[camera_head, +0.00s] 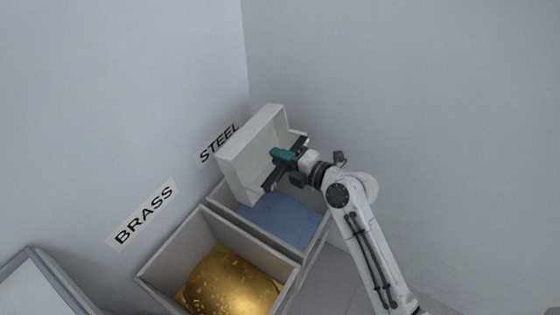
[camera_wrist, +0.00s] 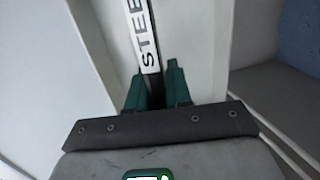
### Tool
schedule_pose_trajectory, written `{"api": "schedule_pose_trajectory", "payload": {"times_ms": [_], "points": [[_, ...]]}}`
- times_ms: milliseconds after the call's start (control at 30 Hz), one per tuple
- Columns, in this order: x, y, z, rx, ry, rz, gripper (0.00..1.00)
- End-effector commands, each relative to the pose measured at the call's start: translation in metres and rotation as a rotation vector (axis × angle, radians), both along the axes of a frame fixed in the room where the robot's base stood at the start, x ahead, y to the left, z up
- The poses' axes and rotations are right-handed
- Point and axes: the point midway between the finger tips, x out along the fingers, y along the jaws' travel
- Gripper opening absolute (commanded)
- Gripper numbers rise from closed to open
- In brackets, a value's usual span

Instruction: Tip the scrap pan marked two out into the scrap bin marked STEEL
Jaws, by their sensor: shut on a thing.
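A pale scrap pan (camera_head: 250,153) is tipped up on its side above the scrap bin under the STEEL sign (camera_head: 219,144). No mark two shows on the pan. My gripper (camera_head: 283,156), with green fingers, is shut on the pan at its near side. In the wrist view, the green fingertips (camera_wrist: 157,90) close on a dark strip between pale pan surfaces (camera_wrist: 205,50). The STEEL bin (camera_head: 318,238) holds a blue-grey heap (camera_head: 282,222). The pan hides part of the bin and sign. I see no scrap in the visible part of the pan.
The bin with a golden heap (camera_head: 232,283) stands beside the STEEL bin, under the BRASS sign (camera_head: 144,215). Walls meet in a corner behind the bins. A pale panel with a grey edge (camera_head: 35,285) is at lower left. Floor shows at the right of the bins.

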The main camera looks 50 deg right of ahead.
Motion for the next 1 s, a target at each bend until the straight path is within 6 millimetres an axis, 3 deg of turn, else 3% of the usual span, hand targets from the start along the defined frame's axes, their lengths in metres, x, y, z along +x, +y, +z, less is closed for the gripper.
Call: {"api": "schedule_pose_trajectory", "payload": {"times_ms": [1000], "points": [[-0.011, -0.002, -0.014, 0.023, -0.124, -0.001, 0.00]]}}
